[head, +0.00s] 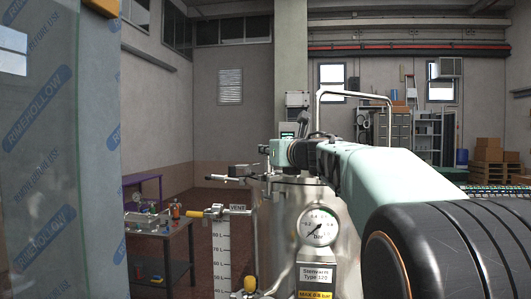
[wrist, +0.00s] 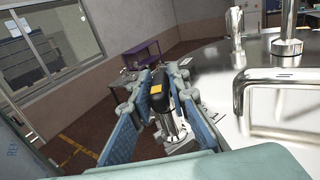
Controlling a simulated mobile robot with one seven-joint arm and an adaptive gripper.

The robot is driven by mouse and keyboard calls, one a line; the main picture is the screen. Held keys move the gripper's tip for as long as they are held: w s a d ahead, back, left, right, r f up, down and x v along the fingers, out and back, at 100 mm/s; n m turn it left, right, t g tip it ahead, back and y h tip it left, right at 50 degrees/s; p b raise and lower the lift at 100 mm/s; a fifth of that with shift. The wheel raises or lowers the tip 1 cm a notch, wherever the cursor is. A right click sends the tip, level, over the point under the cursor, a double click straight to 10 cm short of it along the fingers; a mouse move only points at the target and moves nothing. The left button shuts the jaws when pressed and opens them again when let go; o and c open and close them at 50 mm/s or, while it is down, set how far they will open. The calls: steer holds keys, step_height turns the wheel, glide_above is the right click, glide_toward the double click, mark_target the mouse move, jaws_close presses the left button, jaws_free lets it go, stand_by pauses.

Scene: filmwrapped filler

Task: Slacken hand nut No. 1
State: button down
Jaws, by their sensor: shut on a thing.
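The held piece cannot be made out clearly there.
A pressure gauge (head: 318,227) is on the vessel front. A bent steel pipe (head: 355,93) rises behind my arm. A yellow-handled valve (head: 194,214) juts out left. A dark side table (head: 162,248) and a printed film sheet (head: 60,150) are at left.

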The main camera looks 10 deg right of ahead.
steer(key=shift+n+g+y, duration=0.3)
steer(key=shift+n+y, duration=0.3)
steer(key=shift+y, duration=0.3)
steer(key=c, duration=1.9)
jaws_free()
steer(key=v, duration=1.2)
steer(key=shift+d, duration=0.15)
